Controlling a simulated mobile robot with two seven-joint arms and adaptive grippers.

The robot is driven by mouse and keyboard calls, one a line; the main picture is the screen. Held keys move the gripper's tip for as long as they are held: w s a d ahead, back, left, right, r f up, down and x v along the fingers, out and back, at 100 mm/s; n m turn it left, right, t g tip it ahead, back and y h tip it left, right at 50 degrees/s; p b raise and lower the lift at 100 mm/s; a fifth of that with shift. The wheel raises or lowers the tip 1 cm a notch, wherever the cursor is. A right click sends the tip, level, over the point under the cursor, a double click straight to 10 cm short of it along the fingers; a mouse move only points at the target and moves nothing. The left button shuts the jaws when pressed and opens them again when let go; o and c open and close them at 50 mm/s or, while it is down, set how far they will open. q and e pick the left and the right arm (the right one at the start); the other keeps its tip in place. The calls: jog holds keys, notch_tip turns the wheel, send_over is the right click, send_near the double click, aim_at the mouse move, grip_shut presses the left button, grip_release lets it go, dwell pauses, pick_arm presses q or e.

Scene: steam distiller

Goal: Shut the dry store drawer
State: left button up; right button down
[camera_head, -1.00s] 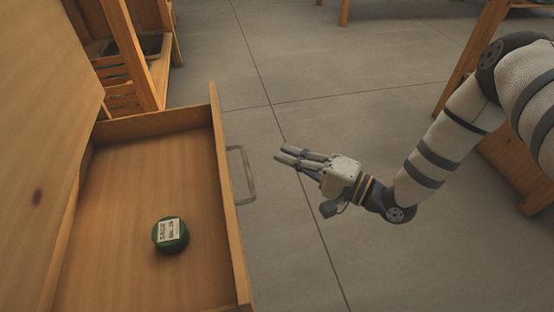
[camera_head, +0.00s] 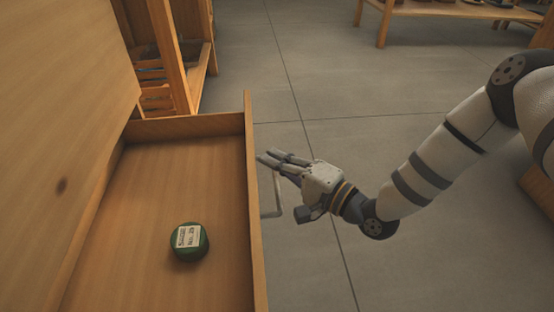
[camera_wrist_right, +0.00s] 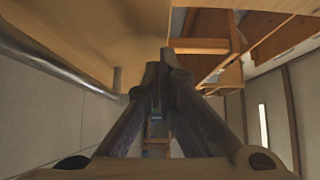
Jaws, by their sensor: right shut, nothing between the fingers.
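The wooden drawer (camera_head: 255,215) is pulled out and open, with its front panel facing right in the head view. A metal bar handle (camera_head: 276,195) is on the outside of that panel. A green round tin with a white label (camera_head: 188,241) lies inside the drawer. My right gripper (camera_head: 268,158) is shut and empty, its fingers pointing left at the drawer front, close to the handle. In the right wrist view the shut fingers (camera_wrist_right: 165,62) show close to a wooden surface, with the metal handle (camera_wrist_right: 50,52) at the left. I cannot tell whether they touch. My left gripper is not in view.
The wooden cabinet (camera_head: 60,90) stands at the left. A wooden shelf unit (camera_head: 172,60) stands behind the drawer. A low wooden table (camera_head: 440,12) is at the back right. The grey tiled floor (camera_head: 330,80) between them is clear.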

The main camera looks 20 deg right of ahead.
pick_arm(q)
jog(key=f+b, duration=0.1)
jog(key=b, duration=0.1)
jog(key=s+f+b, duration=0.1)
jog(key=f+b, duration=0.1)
jog(key=b, duration=0.1)
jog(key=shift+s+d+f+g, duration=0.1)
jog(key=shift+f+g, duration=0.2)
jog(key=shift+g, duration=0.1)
pick_arm(e)
jog(key=w+a, duration=0.4)
jog(key=a, duration=1)
jog(key=w+a, duration=0.4)
jog(key=a, duration=1.1)
jog(key=shift+w+a+r, duration=0.1)
jog(key=shift+a, duration=0.05)
